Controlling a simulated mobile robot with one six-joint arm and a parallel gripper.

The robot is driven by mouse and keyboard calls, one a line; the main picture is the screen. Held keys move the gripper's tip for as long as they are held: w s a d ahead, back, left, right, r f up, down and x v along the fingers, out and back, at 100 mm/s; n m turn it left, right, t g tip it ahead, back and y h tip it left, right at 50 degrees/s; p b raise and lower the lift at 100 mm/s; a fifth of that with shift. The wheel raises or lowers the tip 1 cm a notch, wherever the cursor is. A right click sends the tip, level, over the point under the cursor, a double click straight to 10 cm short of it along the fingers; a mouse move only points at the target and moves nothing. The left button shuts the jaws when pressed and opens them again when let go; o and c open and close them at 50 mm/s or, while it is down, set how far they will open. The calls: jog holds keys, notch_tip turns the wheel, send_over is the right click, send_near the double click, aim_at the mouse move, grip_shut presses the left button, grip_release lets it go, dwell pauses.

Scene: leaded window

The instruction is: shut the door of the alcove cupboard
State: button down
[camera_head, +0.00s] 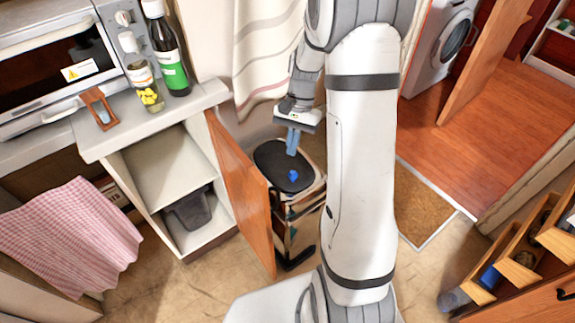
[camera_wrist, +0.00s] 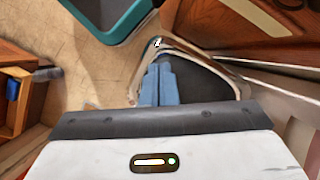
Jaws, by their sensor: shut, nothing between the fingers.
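The low white cupboard (camera_head: 150,165) at the left has its front open, showing a shelf and a dark grey bin (camera_head: 190,208) inside. In the wrist view the closed fingers (camera_wrist: 158,85) show over the dark top (camera_wrist: 205,80); the door cannot be told for certain there.
A bottle (camera_head: 168,55), a jar (camera_head: 145,85) and a small brown holder (camera_head: 100,108) stand on the counter. A checked cloth (camera_head: 70,235) hangs at left. Open drawers (camera_head: 520,255) stick out at lower right. Tiled floor before the cupboard is clear.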

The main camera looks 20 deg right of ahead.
jog(key=s+a+f, duration=0.5)
jog(key=f, duration=0.3)
jog(key=shift+s+f+b, duration=0.25)
jog(key=shift+s+b, duration=0.1)
jog(key=shift+b, duration=0.05)
jog(key=shift+d, duration=0.1)
